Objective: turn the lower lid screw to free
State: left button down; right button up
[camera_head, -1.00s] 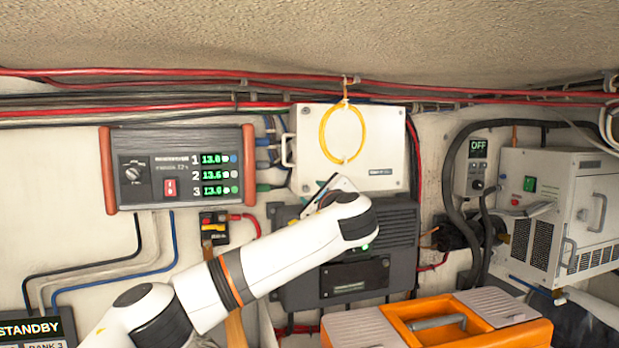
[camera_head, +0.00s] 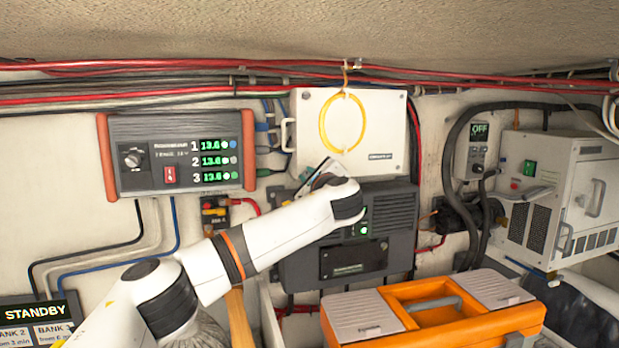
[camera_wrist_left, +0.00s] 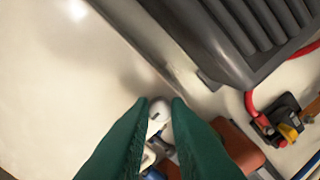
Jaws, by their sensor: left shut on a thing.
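The white box lid (camera_head: 375,121) is on the wall, with a yellow cable loop (camera_head: 324,134) hanging in front of it. In the left wrist view the pale lid (camera_wrist_left: 60,80) fills the left side. My left gripper (camera_wrist_left: 158,106) has green fingers shut on a small white screw head (camera_wrist_left: 157,116) by the lid's edge. I take it for the lower lid screw; how far it is turned does not show. In the head view my left wrist and forearm cover the screw and most of the gripper (camera_head: 318,172). My right gripper is in no view.
A dark grey finned box (camera_head: 392,215) sits just below the lid. A breaker (camera_head: 214,218) with a red cable is left of it. A control panel (camera_head: 180,155) is at left. An orange toolbox (camera_head: 430,310) stands in front. Red cables (camera_head: 200,65) run above.

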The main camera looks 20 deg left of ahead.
pick_arm(q)
jog(key=shift+f+n+b, duration=0.2)
jog(key=shift+n+b, duration=0.1)
jog(key=shift+b, duration=0.15)
jog(key=shift+s+n+b, duration=0.1)
jog(key=shift+n+b, duration=4.75)
jog(key=shift+n, duration=3.75)
jog(key=c, duration=1.4)
grip_release()
jog(key=shift+o, duration=0.2)
jog(key=shift+r, duration=0.1)
